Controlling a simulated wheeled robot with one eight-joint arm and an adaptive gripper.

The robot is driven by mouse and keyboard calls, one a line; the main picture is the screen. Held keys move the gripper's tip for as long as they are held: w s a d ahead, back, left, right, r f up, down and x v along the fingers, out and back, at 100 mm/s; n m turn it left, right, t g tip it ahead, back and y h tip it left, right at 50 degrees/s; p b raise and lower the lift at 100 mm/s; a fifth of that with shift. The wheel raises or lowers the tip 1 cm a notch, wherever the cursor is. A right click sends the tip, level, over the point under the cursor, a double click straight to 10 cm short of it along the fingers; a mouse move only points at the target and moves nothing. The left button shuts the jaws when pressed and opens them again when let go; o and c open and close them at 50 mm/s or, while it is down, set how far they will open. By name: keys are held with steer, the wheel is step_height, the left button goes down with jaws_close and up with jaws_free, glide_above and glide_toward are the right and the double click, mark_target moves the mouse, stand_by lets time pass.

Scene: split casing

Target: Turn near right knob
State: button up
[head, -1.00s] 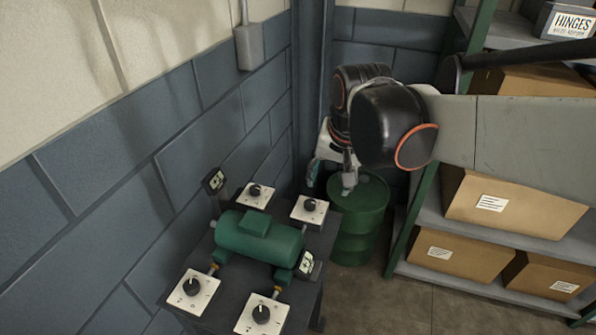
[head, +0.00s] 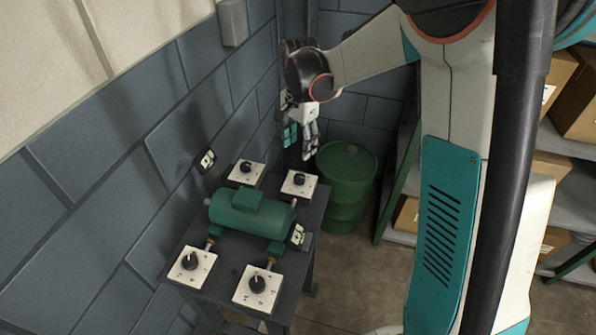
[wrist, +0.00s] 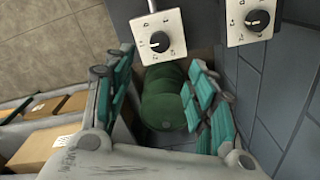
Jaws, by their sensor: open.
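The near right knob (head: 257,284) is a black dial on a square white plate with marks, at the front right corner of the dark table (head: 225,262). My gripper (head: 299,140) is open and empty, with fingers pointing down, beyond the table's far end and well away from that knob. In the wrist view my open gripper (wrist: 165,85) has its teal-padded fingers apart over the green drum. The far right knob (wrist: 160,42) and far left knob (wrist: 257,20) appear there at the top; the near right knob is not in that view.
A green motor-like casing (head: 250,215) lies across the table between the knobs. The near left knob (head: 190,260) is at the front left. A blue block wall (head: 100,225) runs along the left. A green drum (head: 347,165) and shelves with boxes stand beyond.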

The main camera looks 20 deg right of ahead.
mark_target(299, 177)
step_height(299, 177, down, 13)
steer(key=b, duration=0.3)
steer(key=shift+c, duration=0.5)
steer(key=c, duration=1)
